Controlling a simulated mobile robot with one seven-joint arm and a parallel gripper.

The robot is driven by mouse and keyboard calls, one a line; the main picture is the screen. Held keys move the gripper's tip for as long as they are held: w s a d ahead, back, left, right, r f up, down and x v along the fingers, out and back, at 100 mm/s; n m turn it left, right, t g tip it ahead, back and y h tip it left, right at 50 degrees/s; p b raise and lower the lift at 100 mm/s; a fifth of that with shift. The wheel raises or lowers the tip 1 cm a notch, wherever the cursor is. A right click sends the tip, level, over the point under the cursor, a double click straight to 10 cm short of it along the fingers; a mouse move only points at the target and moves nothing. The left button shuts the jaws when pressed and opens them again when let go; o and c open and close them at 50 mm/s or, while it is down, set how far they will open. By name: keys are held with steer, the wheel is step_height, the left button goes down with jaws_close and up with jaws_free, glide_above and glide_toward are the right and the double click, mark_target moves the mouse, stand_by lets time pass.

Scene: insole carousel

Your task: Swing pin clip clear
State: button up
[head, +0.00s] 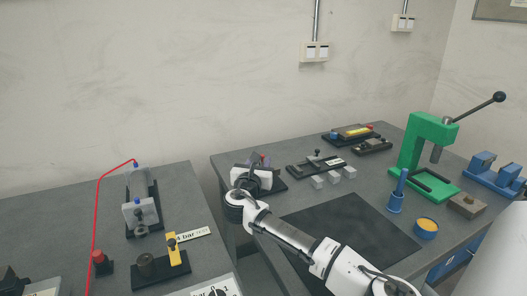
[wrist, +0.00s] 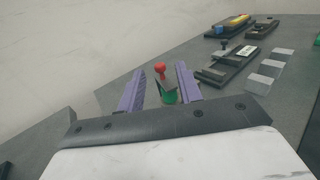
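My gripper (wrist: 160,70) is open, its two purple fingers spread apart. In the wrist view a small piece with a red knob (wrist: 160,68) and a green lower part (wrist: 169,97) shows between the fingers; neither finger visibly touches it. In the head view my gripper (head: 262,160) is over the back left corner of the right table, and it hides most of a dark fixture (head: 279,185) there. I cannot tell which part is the pin clip, or how it sits.
A dark fixture (head: 306,167) and several grey blocks (head: 333,177) stand right of my gripper. A black mat (head: 350,228) lies in front, with a green press (head: 412,150) beyond it. A gap separates the left table (head: 75,225), which holds fixtures and a red hose (head: 97,205).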

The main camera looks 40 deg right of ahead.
steer(key=shift+p+x, duration=0.4)
steer(key=shift+x, duration=2.6)
jaws_close()
